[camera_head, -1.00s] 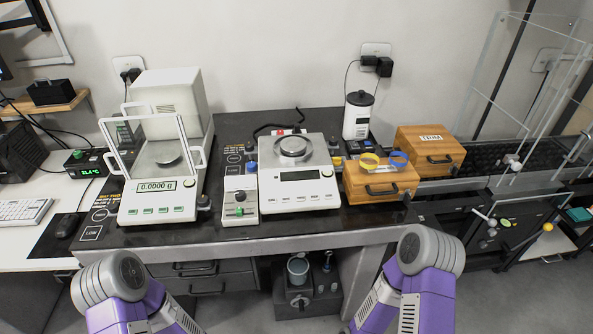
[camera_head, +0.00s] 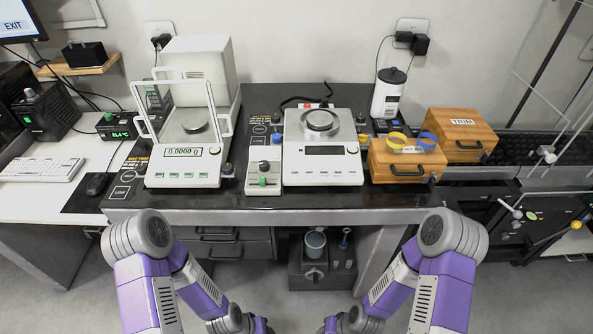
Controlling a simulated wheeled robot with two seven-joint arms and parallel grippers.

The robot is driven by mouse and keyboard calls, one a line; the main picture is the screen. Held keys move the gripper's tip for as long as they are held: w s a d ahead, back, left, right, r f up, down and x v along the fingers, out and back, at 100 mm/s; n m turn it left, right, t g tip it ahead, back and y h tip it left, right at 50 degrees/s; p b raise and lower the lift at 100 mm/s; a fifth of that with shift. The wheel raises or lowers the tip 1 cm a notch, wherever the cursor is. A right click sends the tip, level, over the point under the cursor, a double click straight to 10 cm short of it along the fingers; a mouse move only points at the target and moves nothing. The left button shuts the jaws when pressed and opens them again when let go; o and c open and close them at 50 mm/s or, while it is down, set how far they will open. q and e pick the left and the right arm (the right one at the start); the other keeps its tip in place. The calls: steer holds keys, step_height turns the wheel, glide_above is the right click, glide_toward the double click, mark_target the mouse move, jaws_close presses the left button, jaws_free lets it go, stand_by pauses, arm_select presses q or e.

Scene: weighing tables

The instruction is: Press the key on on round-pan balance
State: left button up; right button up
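The round-pan balance (camera_head: 324,172) stands in the middle of the dark table top. It is white, with a round metal pan (camera_head: 320,121) on top. Its display (camera_head: 324,150) is dark and shows no digits. A row of small keys (camera_head: 323,173) runs along its front edge; their labels are too small to read. My two purple and grey arms are low in the picture, in front of the table and well apart from the balance. Both reach down past the bottom edge, and neither gripper's fingers can be seen.
A glass-shielded balance (camera_head: 183,167) reading 0.0000 g stands left. A small control box (camera_head: 264,172) sits close beside the round-pan balance on its left. Wooden boxes (camera_head: 407,167) with yellow and blue rings are close on its right. The table's front edge (camera_head: 290,216) lies before my arms.

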stand_by(0.3)
arm_select(q)
jaws_close()
stand_by(1.6)
